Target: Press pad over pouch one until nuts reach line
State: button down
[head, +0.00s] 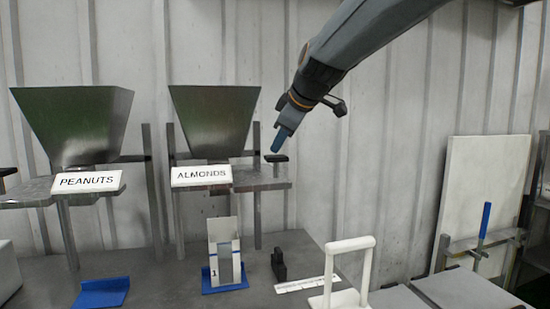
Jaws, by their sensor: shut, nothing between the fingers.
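Pouch one (224,228), a pale upright pouch marked "1" with a grey window, stands in a blue holder (232,287) below the ALMONDS hopper (214,118). A dark pad (277,158) stands at the right end of the ALMONDS shelf (262,184), up and to the right of the pouch. My gripper (277,149), with blue fingers, is shut and empty, pointing down just above this pad. Whether its tips touch the pad, I cannot tell.
A PEANUTS hopper (75,122) stands to the left, with an empty blue holder (101,292) below it. A small black block (279,264), a white ruler-like strip (305,284) and a white handled frame (350,262) are right of the pouch. A white board (484,190) stands far right.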

aim_at(278, 157)
jog(key=shift+f+b, duration=1.5)
jog(key=shift+f, duration=0.2)
dwell(1.4)
jog(key=shift+r, duration=0.1)
jog(key=shift+r+p, duration=1.2)
jog(key=shift+r, duration=0.8)
jog(key=shift+r, duration=0.1)
jog(key=shift+r+p, duration=1.65)
jog(key=shift+r, duration=0.8)
